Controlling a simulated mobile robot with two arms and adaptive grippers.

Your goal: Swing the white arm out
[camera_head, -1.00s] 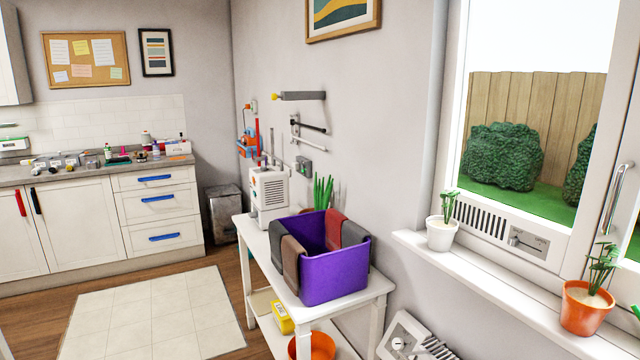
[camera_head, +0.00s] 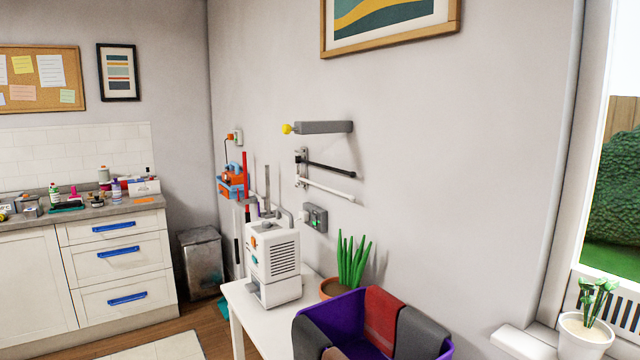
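The white arm (camera_head: 330,189) is a thin rod on a wall bracket (camera_head: 301,167), ending in a pale tip at the right. It slants along the wall, below a black arm (camera_head: 331,168) on the same bracket. A thicker grey bar (camera_head: 325,127) with a yellow end is mounted above them. Neither of my grippers shows in the head view.
A white table (camera_head: 240,298) below holds a white machine (camera_head: 272,262), a green plant (camera_head: 351,262) and a purple bin (camera_head: 372,308) with cloths over its rim. A grey box (camera_head: 315,217) is on the wall below the white arm. A potted plant (camera_head: 585,330) stands at right.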

